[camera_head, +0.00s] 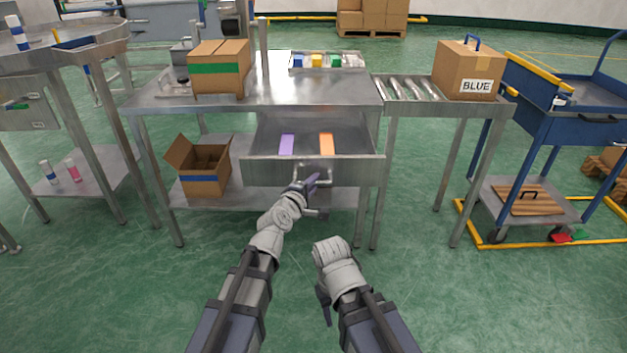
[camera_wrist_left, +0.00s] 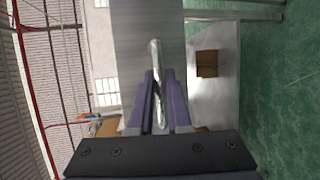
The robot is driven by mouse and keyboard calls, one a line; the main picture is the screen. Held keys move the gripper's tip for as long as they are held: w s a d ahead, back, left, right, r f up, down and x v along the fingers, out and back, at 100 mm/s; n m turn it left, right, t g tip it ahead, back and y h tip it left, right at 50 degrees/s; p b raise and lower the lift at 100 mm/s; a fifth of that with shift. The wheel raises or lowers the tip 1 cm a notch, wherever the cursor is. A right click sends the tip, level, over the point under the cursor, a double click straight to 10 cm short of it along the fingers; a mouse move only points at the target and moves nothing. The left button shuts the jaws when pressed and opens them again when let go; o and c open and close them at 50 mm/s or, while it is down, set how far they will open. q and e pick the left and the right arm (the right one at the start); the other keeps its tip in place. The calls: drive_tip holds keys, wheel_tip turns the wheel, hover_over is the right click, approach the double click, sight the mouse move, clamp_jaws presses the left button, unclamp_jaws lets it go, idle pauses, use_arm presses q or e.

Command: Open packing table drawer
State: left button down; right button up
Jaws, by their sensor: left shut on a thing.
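The packing table drawer (camera_head: 265,172) is pulled out from under the metal table top, and its inside shows. A purple piece (camera_head: 287,144) and an orange piece (camera_head: 326,144) lie in it. My left gripper (camera_head: 311,184) is at the drawer front, shut on the metal drawer handle. In the left wrist view the handle (camera_wrist_left: 156,70) stands between the purple fingers (camera_wrist_left: 160,100). My right gripper (camera_head: 324,300) hangs low in front of the table, apart from the drawer; its jaws are too small to judge.
The packing table (camera_head: 300,92) holds a green-banded carton (camera_head: 218,68) and a parts tray. An open carton (camera_head: 203,170) stands on its lower shelf. A roller stand (camera_head: 425,107) with a box marked BLUE (camera_head: 468,72) adjoins on the right. Green floor in front is clear.

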use_arm(q)
drive_tip(key=shift+s, duration=0.55)
use_arm(e)
drive_tip(key=shift+s, duration=0.35)
use_arm(q)
drive_tip(key=c, duration=0.9)
unclamp_jaws()
drive_tip(key=shift+o, duration=0.2)
